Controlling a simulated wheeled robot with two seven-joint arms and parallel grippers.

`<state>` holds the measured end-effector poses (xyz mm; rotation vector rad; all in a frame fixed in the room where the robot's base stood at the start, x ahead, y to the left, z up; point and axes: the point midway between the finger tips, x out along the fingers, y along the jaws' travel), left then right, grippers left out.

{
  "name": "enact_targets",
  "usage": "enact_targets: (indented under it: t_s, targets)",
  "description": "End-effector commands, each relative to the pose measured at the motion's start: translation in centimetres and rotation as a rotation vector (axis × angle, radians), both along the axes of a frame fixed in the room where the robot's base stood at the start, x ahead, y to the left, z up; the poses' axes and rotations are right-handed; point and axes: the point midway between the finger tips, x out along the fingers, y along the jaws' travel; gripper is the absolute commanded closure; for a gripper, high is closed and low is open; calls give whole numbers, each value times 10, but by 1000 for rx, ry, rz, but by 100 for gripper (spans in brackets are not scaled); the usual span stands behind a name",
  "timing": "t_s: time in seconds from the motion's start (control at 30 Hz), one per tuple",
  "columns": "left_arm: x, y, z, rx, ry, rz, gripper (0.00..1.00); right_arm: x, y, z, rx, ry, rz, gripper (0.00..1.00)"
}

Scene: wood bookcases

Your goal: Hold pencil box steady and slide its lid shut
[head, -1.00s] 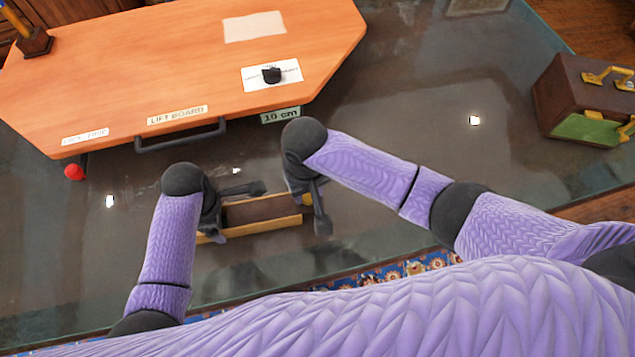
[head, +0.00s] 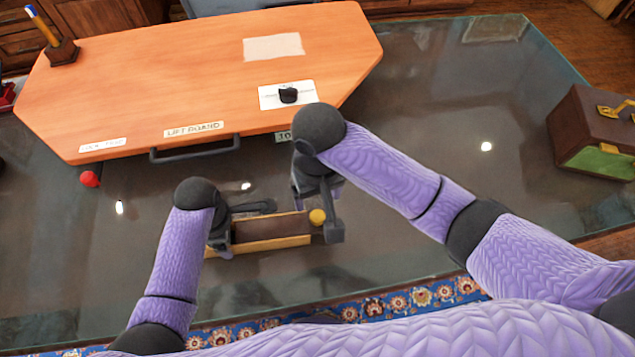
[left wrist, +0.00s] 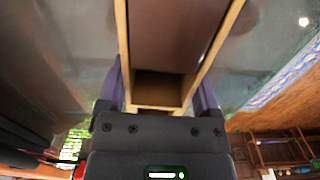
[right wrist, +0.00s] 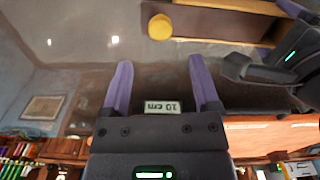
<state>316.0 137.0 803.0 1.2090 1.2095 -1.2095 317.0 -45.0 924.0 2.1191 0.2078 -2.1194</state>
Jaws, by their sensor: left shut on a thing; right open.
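The pencil box (head: 262,244) is a narrow light-wood box lying lengthwise left to right on the glass table. Its brown lid (head: 270,227) has a yellow round knob (head: 317,216) at the right end. In the left wrist view the lid (left wrist: 172,35) stops short of the box's near end, leaving a gap (left wrist: 157,88) open there. My left gripper (head: 243,228) is shut on the box's left end, a finger on each long side. My right gripper (right wrist: 160,62) is open and empty, beside the knob end; the knob (right wrist: 160,26) lies beyond its fingertips.
An orange board (head: 200,85) with a dark handle (head: 195,150) lies behind the box, bearing labels and a black knob (head: 288,95). A red ball (head: 89,179) is at its front left corner. A brown-green case (head: 590,125) stands far right. The glass right of the box is clear.

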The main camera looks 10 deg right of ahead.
Motion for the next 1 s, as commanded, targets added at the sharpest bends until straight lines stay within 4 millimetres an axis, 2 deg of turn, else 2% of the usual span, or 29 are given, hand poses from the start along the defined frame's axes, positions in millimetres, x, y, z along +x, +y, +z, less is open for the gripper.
enact_targets:
  t_s: [0.1, 0.27, 0.57, 0.67, 0.77, 0.87, 0.97, 1.0]
  targets:
    - [0, 0, 0, -1, 1, 0, 98, 1, 0, 29, 2, -5, 2, 21]
    - [0, 0, 0, 0, 1, 0, 98, 0, 0, 49, 1, -2, 2, 21]
    - [0, 0, 0, 0, 0, 0, 98, 0, 0, 51, 2, 5, -1, 21]
    - [0, 0, 0, 0, 0, 0, 98, -9, 2, 37, 89, 119, -59, 21]
    - [0, 0, 0, 0, 0, 0, 98, -34, 7, 7, 361, 431, -265, 21]
    - [0, 0, 0, 0, 0, 0, 98, -54, 5, -17, 746, 771, -625, 21]
    - [0, 0, 0, 0, 0, 0, 98, -59, -22, -37, 1103, 988, -1050, 21]
    - [0, 0, 0, 0, 0, 0, 98, -60, -39, -46, 1224, 1033, -1215, 21]
